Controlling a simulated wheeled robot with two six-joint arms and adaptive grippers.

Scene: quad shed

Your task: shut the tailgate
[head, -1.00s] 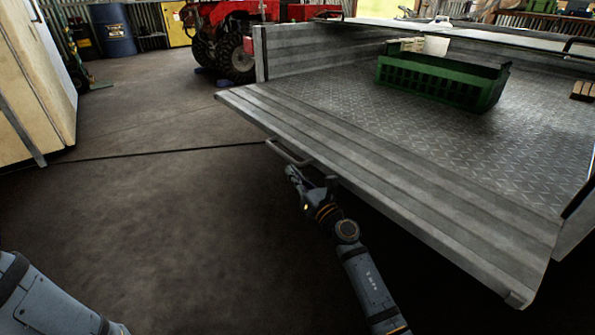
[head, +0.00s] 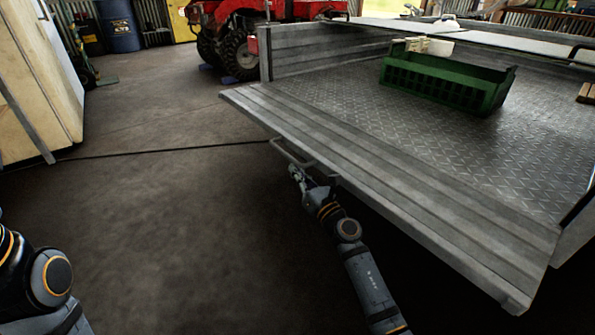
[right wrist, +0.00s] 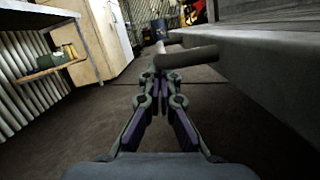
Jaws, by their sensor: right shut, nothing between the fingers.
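The grey ribbed tailgate (head: 400,195) is folded down, about level with the trailer bed, with its free edge towards me. A bar handle (head: 290,152) sticks out from that edge; it also shows in the right wrist view (right wrist: 190,57). My right gripper (head: 297,172) is shut and empty, just below the handle in the head view. In the right wrist view its fingertips (right wrist: 160,75) are close to the handle bar; whether they touch it I cannot tell. My left arm shows at the lower left of the head view, but its gripper is out of frame.
A green crate (head: 445,82) stands on the trailer's diamond-plate bed (head: 350,95). A red quad (head: 235,40) is behind the trailer. A pale cabinet (head: 40,90) stands at the left, a blue barrel (head: 120,28) further back. The floor left of the tailgate is clear.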

